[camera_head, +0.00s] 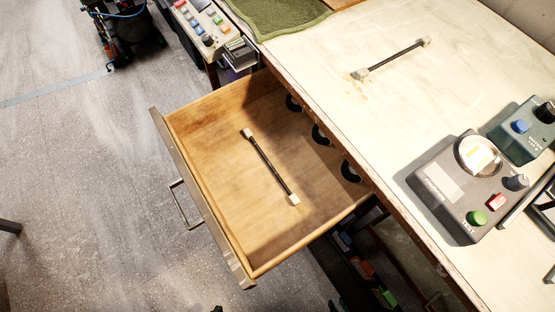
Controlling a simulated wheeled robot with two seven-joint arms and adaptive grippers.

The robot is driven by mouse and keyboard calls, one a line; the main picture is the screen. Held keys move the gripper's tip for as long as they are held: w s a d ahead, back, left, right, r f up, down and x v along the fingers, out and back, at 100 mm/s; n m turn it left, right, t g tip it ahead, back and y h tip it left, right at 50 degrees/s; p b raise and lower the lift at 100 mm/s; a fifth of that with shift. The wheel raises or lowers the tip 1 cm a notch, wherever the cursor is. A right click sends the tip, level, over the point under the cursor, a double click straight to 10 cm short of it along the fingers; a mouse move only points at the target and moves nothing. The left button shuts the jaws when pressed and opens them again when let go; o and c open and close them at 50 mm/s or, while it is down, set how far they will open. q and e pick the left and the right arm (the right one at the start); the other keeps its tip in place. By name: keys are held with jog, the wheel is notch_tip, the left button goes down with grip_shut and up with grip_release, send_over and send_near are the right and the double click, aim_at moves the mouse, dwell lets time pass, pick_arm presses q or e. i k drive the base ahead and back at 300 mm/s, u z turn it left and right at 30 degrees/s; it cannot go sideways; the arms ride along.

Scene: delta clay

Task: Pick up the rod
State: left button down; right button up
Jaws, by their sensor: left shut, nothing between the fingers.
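Two dark rods with pale block ends are in view. One rod (270,167) lies diagonally on the floor of the open wooden drawer (205,125), clear of the drawer walls. The other rod (394,58) lies on the pale tabletop (330,95) towards the back. Neither rod has a gripper on it. I cannot make out either of my grippers.
A grey control box (455,190) with a round dial and coloured buttons stands on the table at right, beside a smaller box (523,128). A green mat (280,15) lies at the table's back left. The drawer's front has a metal handle (185,205). Floor at left is mostly clear.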

aim_at(293, 199)
jog(key=u, duration=0.45)
jog(key=k, duration=1.05)
jog(key=u, duration=0.3)
jog(key=i, duration=0.65)
jog(key=u, duration=0.1)
